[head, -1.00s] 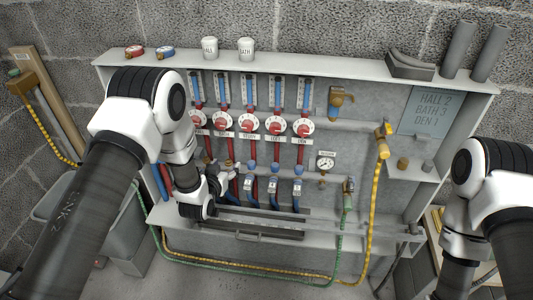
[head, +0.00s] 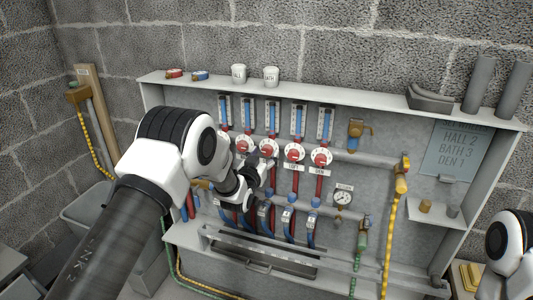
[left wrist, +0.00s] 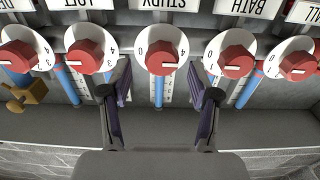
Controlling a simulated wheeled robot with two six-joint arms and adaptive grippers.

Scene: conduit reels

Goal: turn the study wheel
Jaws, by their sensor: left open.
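The study wheel (head: 270,147) is a red knob on a round white dial, third in a row on the manifold panel. My right gripper is out of view.
The bath wheel (left wrist: 236,55) and loft wheel (left wrist: 86,56) sit close on either side. Blue flow tubes (head: 272,112) stand above the dials. A pressure gauge (head: 342,197), a yellow hose (head: 393,230) and a sign (head: 457,147) are to the right.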

